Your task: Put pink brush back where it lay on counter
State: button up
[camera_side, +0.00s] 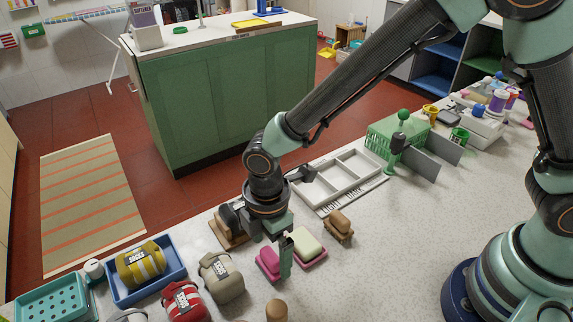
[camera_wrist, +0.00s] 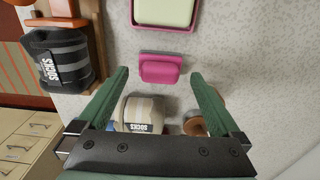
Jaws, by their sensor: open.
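The pink brush (camera_side: 268,263) lies on the speckled counter, beside the pink dish (camera_side: 314,259) that holds a pale green soap bar (camera_side: 308,244). In the wrist view the brush (camera_wrist: 160,68) shows between and slightly beyond my two green fingertips, with the counter visible around it. My gripper (camera_side: 284,256) is open and close to the brush, one finger standing in front of it in the side view. The jaws hold nothing. Whether a finger touches the brush I cannot tell.
A brown brush (camera_side: 339,224) lies right of the soap. A beige socks bundle (camera_side: 220,277), a red one (camera_side: 183,301) and a blue tray (camera_side: 177,272) with a yellow bundle are to the left. A dark bundle (camera_wrist: 62,60) sits on wood. Counter (camera_side: 385,260) toward my base is clear.

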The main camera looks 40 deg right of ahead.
aim_at(271, 255)
notch_tip(271, 255, up, 9)
jog(key=w+d+r+m+t+y, duration=0.1)
jog(key=d+r+m, duration=0.3)
jog(key=d, duration=0.3)
jog(key=w+d+r+m+t, duration=0.1)
jog(key=d+r+m+t, duration=0.1)
jog(key=d+r+m, duration=0.4)
jog(key=s+d+r+m+t, duration=0.1)
jog(key=s+d+m, duration=0.1)
jog(key=d+m, duration=0.2)
jog(key=s+d+r+m+t+h, duration=0.1)
jog(key=d+m, duration=0.3)
jog(key=d, duration=0.5)
jog(key=shift+s+d+t, duration=0.25)
jog(key=shift+s+t, duration=0.05)
jog(key=shift+s, duration=0.3)
